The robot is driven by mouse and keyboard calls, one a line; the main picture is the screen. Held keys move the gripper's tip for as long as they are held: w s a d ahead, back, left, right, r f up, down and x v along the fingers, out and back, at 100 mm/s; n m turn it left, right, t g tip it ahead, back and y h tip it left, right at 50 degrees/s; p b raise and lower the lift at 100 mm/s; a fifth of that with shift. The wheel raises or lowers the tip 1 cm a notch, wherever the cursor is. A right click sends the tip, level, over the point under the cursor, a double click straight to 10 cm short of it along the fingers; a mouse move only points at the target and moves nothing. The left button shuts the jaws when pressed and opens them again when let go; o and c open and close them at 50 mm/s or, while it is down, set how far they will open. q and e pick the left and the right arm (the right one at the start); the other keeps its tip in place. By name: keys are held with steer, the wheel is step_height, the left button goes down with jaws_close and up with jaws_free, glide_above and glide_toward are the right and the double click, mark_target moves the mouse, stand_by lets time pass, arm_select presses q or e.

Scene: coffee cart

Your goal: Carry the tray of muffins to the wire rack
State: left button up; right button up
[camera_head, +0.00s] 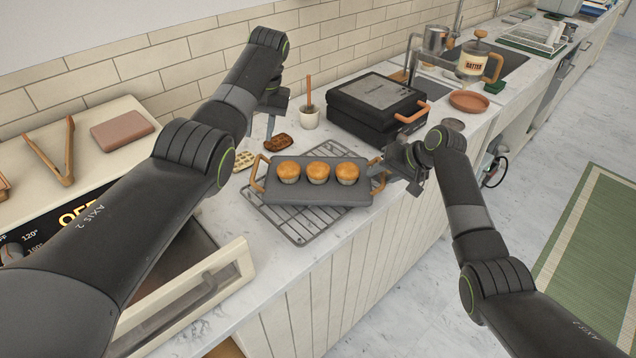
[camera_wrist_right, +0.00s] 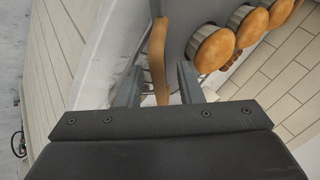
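The grey tray (camera_head: 318,188) carries three muffins (camera_head: 318,172) in a row and has a wooden handle at each end. It lies over the wire rack (camera_head: 300,232), whose front part shows below it; I cannot tell whether they touch all along. My right gripper (camera_head: 382,172) is at the tray's right end. In the right wrist view its fingers stand apart on both sides of the right handle (camera_wrist_right: 158,60), with gaps beside it. My left gripper (camera_head: 270,124) is above and behind the left handle (camera_head: 258,174), apart from it; its opening is unclear.
A black press (camera_head: 375,105) with a wooden handle stands behind the tray at right. The counter's front edge is close to the rack.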

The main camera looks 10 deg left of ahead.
steer(key=v, duration=1.1)
steer(key=shift+s+d+r, duration=0.2)
steer(key=shift+r, duration=0.1)
steer(key=shift+d, duration=0.1)
